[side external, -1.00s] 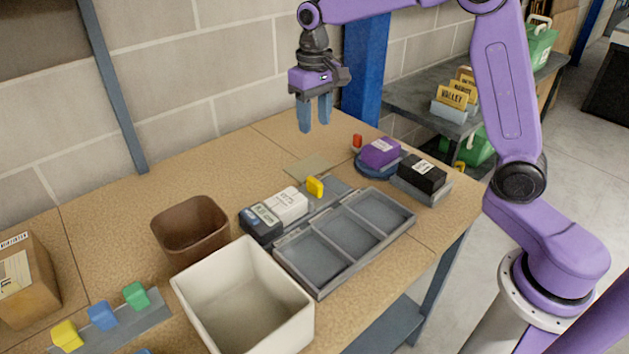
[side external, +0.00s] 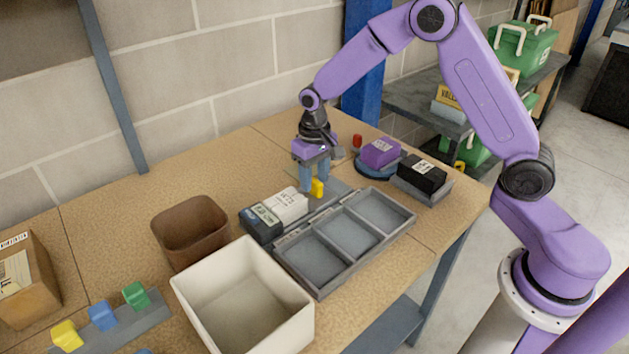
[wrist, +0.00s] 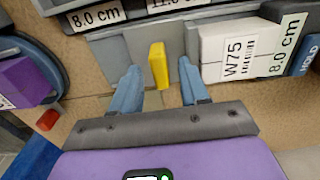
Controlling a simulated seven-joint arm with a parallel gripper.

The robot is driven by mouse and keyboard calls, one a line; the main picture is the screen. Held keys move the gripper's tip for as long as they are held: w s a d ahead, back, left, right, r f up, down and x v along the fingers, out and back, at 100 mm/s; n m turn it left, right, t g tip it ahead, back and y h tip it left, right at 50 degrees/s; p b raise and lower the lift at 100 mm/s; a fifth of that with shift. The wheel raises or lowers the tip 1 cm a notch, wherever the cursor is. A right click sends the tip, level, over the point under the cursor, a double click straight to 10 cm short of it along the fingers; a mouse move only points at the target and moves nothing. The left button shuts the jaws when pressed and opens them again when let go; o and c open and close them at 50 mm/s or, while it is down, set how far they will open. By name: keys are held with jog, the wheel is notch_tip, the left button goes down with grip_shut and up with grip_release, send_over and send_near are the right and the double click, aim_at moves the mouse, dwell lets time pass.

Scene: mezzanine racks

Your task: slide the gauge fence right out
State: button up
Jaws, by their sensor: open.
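The gauge fence shows as a grey sliding plate with an upright yellow tab (side external: 317,188), beside the white W75 block on the grey gauge. In the wrist view the yellow tab (wrist: 158,66) stands between my fingertips and a little beyond them. My gripper (side external: 314,190) is open and low over the gauge, its blue fingers pointing down at the tab. In the wrist view my gripper (wrist: 160,80) has one finger on each side of the tab's line, with no clear contact. The white block (side external: 287,205) sits left of the tab, next to a dark HOLD box (side external: 261,223).
A grey three-compartment tray (side external: 352,232) lies in front, empty. A purple block on a blue round base (side external: 379,153), a black block (side external: 423,173) and a red piece (side external: 357,141) stand to the right. A brown bin (side external: 190,232) and cream bin (side external: 243,300) stand left.

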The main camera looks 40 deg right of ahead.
aim_at(331, 188)
jog(key=shift+f, duration=0.9)
grip_shut()
jog(key=shift+d, duration=2.8)
grip_release()
jog(key=shift+d, duration=0.1)
